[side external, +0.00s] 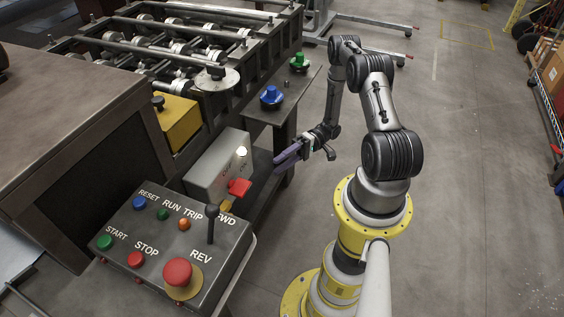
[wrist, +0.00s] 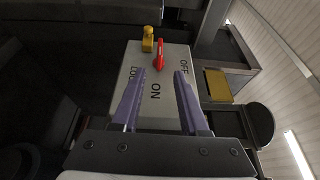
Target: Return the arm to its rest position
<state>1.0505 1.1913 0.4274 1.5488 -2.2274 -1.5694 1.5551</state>
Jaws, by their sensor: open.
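My gripper (side external: 280,162) is in front of the grey switch box (side external: 207,172), a short gap to its right in the side view. Its purple fingers are apart with nothing between them. In the wrist view my gripper (wrist: 159,76) points at the face of the switch box (wrist: 132,75), marked ON and OFF. A red lever (wrist: 158,55) and a yellow piece (wrist: 149,38) sit on the box beyond the fingertips. The red lever (side external: 240,187) also shows in the side view. My arm is bent over toward the machine.
The control panel (side external: 150,254) with buttons and a black lever (side external: 211,222) stands in front of the switch box. A blue button (side external: 271,95) and a green button (side external: 300,61) are on a ledge behind my gripper. The floor (side external: 480,190) to the right is clear.

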